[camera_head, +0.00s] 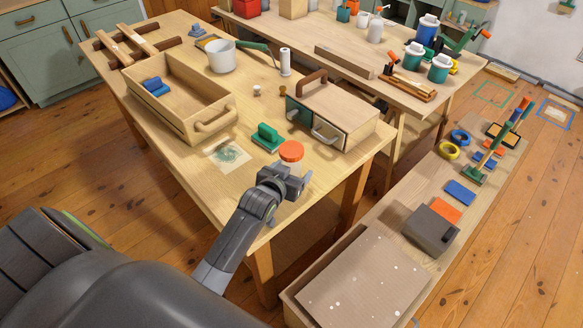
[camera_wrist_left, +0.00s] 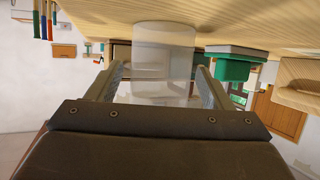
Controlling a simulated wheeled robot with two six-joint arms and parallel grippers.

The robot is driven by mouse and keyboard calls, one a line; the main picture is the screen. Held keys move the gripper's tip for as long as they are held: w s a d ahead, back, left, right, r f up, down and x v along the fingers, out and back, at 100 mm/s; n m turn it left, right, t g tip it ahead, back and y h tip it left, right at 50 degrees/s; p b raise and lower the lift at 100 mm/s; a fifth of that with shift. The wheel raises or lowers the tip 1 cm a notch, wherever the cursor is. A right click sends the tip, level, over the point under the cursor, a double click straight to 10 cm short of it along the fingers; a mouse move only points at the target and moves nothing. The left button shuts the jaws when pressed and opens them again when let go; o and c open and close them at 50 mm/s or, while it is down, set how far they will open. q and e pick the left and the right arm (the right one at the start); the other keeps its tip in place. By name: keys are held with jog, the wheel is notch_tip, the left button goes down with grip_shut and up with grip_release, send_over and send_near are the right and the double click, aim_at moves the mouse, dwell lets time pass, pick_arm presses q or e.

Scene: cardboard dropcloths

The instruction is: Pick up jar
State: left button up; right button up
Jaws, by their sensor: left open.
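The jar (camera_head: 291,152) has an orange lid and stands upright near the front corner of the workbench. In the left wrist view, which is upside down, its clear body (camera_wrist_left: 163,55) shows between the two finger lines. My left gripper (camera_head: 287,181) is at the near side of the jar and hides its lower part in the head view. In the left wrist view the gripper (camera_wrist_left: 158,75) is open, with a finger on each side of the jar and gaps showing. How deep the jar sits between the fingers is hard to tell. My right gripper is not in view.
On the workbench (camera_head: 258,215), a green-handled block (camera_head: 267,136) stands just left of the jar, and a wooden box (camera_head: 335,112) stands behind it. An open wooden drawer (camera_head: 180,100) and a stained sheet (camera_head: 227,155) lie farther left. The bench's front corner is clear.

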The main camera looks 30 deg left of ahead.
pick_arm(q)
jog(key=c, duration=1.1)
